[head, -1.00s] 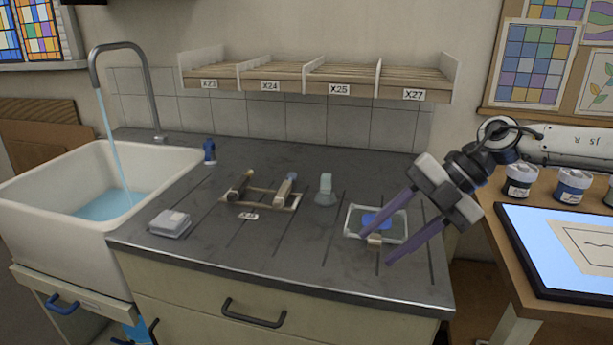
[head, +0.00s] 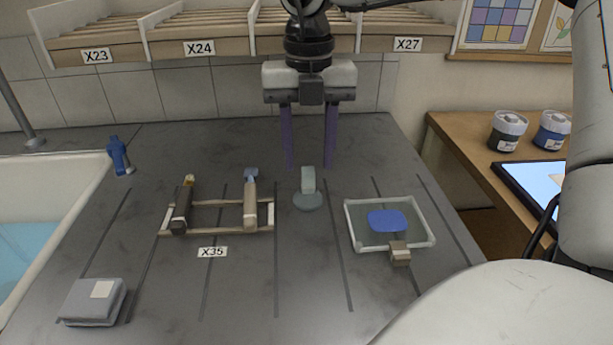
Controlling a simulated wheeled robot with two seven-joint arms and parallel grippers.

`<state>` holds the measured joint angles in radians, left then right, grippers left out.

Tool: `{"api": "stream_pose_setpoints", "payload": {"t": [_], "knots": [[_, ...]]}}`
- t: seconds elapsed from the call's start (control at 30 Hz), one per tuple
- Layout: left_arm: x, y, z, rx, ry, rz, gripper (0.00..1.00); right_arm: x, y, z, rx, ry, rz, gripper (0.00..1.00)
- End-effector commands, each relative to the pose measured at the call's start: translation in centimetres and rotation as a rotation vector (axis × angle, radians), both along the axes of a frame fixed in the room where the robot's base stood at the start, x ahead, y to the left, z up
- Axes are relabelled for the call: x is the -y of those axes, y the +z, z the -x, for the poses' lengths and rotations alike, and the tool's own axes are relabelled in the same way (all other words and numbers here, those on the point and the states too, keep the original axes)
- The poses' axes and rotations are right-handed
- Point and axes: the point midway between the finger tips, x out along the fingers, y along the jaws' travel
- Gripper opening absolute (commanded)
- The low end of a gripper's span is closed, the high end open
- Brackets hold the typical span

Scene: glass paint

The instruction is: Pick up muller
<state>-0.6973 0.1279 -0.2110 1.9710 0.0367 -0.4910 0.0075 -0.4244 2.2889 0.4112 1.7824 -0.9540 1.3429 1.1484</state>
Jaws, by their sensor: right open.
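The muller (head: 308,190) is a grey-green glass piece with an upright handle on a wide round foot. It stands upright on the dark counter (head: 300,290) in the middle of the head view. My right gripper (head: 310,168) points down from above, just over and behind the muller's handle. Its two purple fingers are spread wide and empty, one on each side of the handle in the picture. I cannot tell how far the fingertips are from it in depth. My left gripper is out of view.
Left of the muller is a wooden rack (head: 222,218) holding two tools, with an X35 label (head: 212,252). Right is a glass slab (head: 428,228) with blue paint. A grey box (head: 93,302) sits front left, a blue bottle (head: 117,155) near the sink (head: 60,168). Labelled shelves (head: 225,45) hang behind.

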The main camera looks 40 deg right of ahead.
Motion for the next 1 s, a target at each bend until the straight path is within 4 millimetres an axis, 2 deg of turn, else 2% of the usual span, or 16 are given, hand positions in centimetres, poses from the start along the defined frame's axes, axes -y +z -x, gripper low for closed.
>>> {"api": "stream_pose_setpoints", "payload": {"t": [0.3, 0.6, 0.83, 1.0], "knots": [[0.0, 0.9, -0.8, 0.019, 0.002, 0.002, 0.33, 0.2, -4.4, -0.1, -0.002, -0.001, -0.002, 0.41], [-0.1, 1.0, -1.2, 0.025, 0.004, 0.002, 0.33, 0.2, -4.9, -0.2, 0.001, -0.001, -0.002, 0.41], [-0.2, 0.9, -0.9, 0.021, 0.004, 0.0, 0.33, 0.2, -4.9, -0.2, 0.001, -0.001, -0.002, 0.02], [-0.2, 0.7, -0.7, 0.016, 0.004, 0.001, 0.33, 0.2, -4.8, -0.2, 0.002, -0.001, -0.002, 0.0]]}}
